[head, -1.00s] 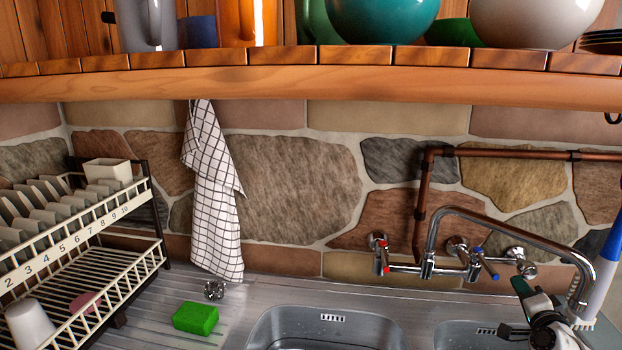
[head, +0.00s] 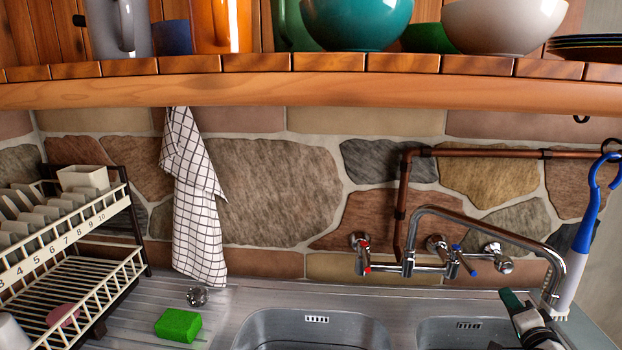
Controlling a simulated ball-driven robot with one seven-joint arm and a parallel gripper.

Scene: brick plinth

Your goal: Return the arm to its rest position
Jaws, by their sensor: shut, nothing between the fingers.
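My gripper (head: 528,322) shows at the lower right, over the right side of the sink, as white and black parts with a dark green piece. It is shut and holds nothing. Its lower part is cut off by the bottom edge of the picture. It is close in view to the spout end of the tap (head: 480,225) and to the brush (head: 585,235) with a blue handle, which hangs from a hook on the right. I cannot tell whether it touches either of them.
A wooden shelf (head: 300,92) with bowls and jugs spans the top. A dish rack (head: 120,205) stands left. A checked towel (head: 195,200) hangs on the stone wall. A green sponge (head: 178,326) lies on the drainer, left of the sink basins (head: 315,335). Copper pipes run above the tap.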

